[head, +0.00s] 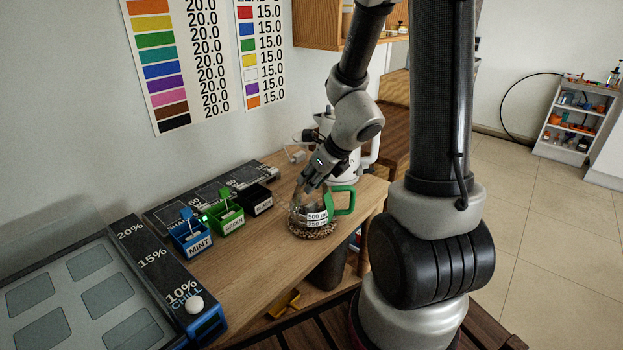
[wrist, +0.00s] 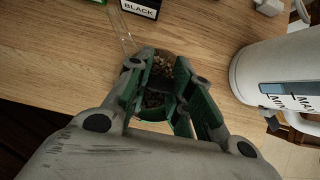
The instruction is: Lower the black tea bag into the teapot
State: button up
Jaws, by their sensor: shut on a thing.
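The teapot (head: 313,232) is glass with a green handle (head: 345,200) and volume labels, standing on the wooden counter with a speckled brown layer low down. In the wrist view the teapot (wrist: 163,65) lies beneath my fingers, mostly hidden by them. My gripper (head: 310,187) points down at the teapot's mouth. In the wrist view my gripper (wrist: 160,90) has its fingers close around a small dark thing, which I take as the black tea bag (wrist: 161,84). Its edges are unclear, and the head view hides it. I cannot tell how deep it hangs.
A black box (head: 258,203) labelled BLACK stands beside green (head: 233,225) and blue (head: 196,246) boxes with tags rising from them. A white kettle (wrist: 272,75) stands close right of the teapot in the wrist view. A chill panel (head: 160,275) is at front left. Bare counter lies between.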

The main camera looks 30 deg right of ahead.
jog(key=o, duration=0.8)
jog(key=shift+o, duration=0.2)
jog(key=shift+r, duration=0.1)
jog(key=s+d+r+n+h, duration=0.1)
jog(key=s+r+n, duration=0.8)
jog(key=n, duration=0.6)
jog(key=s+d+r+n+g+h, duration=0.1)
jog(key=s+d+r+n, duration=0.1)
jog(key=s+r+n, duration=0.8)
jog(key=n, duration=0.6)
jog(key=shift+s+d+g+h, duration=0.25)
jog(key=shift+s+g+h, duration=0.05)
